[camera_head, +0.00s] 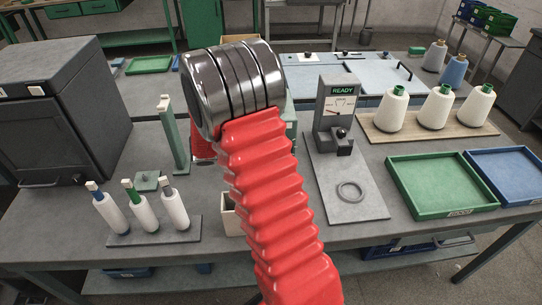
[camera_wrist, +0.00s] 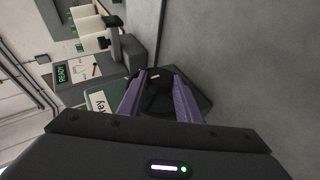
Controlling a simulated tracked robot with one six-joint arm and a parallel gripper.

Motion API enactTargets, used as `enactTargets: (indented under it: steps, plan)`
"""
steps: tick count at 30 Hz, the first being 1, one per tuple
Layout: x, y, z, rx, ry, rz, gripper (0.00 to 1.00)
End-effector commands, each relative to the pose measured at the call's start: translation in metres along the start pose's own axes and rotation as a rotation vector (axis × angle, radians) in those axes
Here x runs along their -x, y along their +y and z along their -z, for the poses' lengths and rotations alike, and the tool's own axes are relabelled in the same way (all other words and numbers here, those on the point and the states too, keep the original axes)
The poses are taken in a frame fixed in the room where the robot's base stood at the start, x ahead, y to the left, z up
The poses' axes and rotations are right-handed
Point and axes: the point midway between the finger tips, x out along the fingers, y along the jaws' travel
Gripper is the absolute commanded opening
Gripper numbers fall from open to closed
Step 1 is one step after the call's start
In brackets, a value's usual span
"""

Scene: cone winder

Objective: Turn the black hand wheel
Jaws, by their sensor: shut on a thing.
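In the wrist view, the black hand wheel (camera_wrist: 156,96) shows as a dark round shape between the two purple fingers of my gripper (camera_wrist: 157,76). The fingers are shut on it, one on each side, and cover part of its rim. Its markings and turn angle are too dark to tell. A green machine body (camera_wrist: 196,92) shows just behind the wheel. In the head view, my red arm hides the wheel and my gripper; only part of the green machine (camera_head: 291,124) shows beside the arm.
A grey gauge stand with a READY sign (camera_head: 343,91) is right of my arm. Green (camera_head: 442,212) and blue trays lie at the right, with white cones (camera_head: 437,106) behind. Slim bobbins (camera_head: 174,208) and a dark cabinet (camera_head: 62,112) stand left. A green post (camera_head: 176,140) rises close by.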

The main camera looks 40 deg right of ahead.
Motion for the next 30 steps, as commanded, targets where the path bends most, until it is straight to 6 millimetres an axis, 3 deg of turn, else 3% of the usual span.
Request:
enactTargets:
  steps: [3,4,12,23,30]
  plan:
    - [0.002,-0.005,0.000,0.005,0.003,0.011,0.09]
    - [0.002,-0.005,0.000,0.005,0.003,0.011,0.32]
    - [0.001,-0.003,0.000,0.003,0.002,0.007,0.50]
    - [0.005,-0.002,0.001,0.002,0.003,0.004,0.50]
    - [0.034,-0.002,0.001,0.001,0.005,0.005,0.50]
